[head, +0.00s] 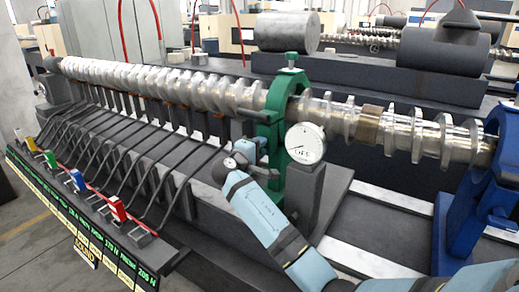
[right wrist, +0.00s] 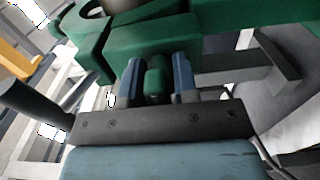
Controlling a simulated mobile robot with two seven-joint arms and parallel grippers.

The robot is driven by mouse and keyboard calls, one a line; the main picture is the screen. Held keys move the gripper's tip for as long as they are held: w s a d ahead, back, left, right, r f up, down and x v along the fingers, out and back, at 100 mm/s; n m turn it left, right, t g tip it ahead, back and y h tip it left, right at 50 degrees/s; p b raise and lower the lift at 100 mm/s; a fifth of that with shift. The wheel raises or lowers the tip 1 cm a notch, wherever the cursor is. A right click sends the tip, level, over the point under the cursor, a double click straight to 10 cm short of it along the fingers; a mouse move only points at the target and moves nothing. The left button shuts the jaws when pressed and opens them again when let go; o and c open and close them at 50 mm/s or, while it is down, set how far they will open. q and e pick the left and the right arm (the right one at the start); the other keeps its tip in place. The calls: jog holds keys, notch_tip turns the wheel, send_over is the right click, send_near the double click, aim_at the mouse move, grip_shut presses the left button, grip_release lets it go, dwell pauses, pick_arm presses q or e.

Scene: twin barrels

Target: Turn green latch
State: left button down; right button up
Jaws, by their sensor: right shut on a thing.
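A green clamp frame (head: 273,135) stands around the long ribbed metal screw, with a small green knob on its top. My right gripper (head: 262,146) is at the front of this frame, left of a round dial. In the right wrist view, the two blue fingers of my right gripper (right wrist: 157,82) are on either side of a small green latch (right wrist: 154,84), just below the green frame (right wrist: 150,35). The fingers are shut on this latch. In the head view the latch is mostly hidden by my gripper. My left gripper is not in view.
The white dial (head: 305,143) stands close right of my right gripper. The ribbed screw (head: 160,80) runs across the machine. A blue frame (head: 466,200) stands at the right. Black bent rods and a panel with coloured switches (head: 78,180) lie at the left.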

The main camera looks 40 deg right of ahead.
jog(key=o, duration=0.7)
jog(key=shift+a, duration=0.15)
jog(key=b+v, duration=0.1)
jog(key=v, duration=1.2)
jog(key=shift+s+a, duration=0.2)
jog(key=shift+a, duration=0.1)
jog(key=shift+f, duration=0.1)
